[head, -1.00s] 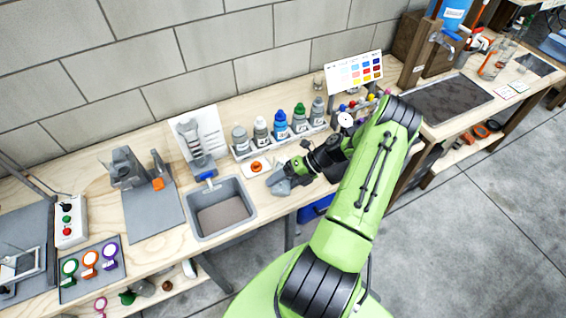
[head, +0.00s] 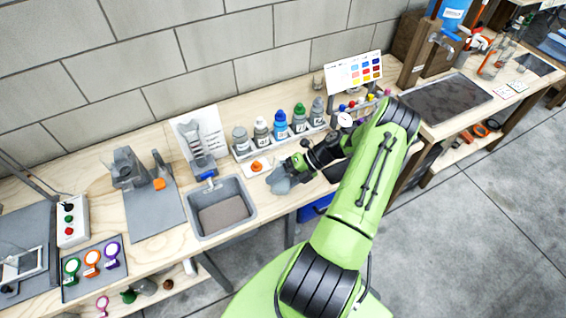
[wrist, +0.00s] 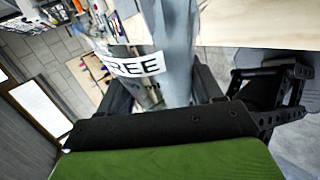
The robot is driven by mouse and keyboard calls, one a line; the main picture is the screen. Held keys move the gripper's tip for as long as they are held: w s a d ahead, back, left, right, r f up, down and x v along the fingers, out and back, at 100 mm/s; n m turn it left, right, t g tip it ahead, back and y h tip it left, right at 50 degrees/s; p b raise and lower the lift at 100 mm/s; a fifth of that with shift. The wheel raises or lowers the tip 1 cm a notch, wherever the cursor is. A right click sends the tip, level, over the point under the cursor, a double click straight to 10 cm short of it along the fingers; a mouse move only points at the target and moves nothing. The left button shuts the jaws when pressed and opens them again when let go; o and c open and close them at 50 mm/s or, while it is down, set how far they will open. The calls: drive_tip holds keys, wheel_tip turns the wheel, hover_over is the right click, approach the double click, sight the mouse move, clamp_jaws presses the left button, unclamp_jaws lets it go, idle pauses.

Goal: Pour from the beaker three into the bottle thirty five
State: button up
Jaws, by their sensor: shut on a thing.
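My gripper (head: 299,167) is shut on a grey, see-through beaker (head: 281,183), held above the wooden bench to the right of the sink and in front of the bottle row. The beaker looks tilted in the head view. In the wrist view the beaker (wrist: 176,45) stands between the fingers, with a white label ending in "REE". Several bottles stand in a rack (head: 280,142) behind the gripper: grey, white-capped, blue and green-capped ones. Their labels are too small to read, so I cannot tell which is thirty five. No flow of liquid is visible.
An orange cap (head: 257,166) lies on a white card beside the gripper. A sink (head: 221,208) is to the left, with a wrench-like stand (head: 200,150) behind it. A colour chart (head: 355,72) stands behind to the right.

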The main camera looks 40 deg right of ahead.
drive_tip(key=shift+d+r+y+p, duration=0.1)
drive_tip(key=shift+r+y+p, duration=0.2)
drive_tip(key=shift+r+p, duration=0.15)
idle(1.0)
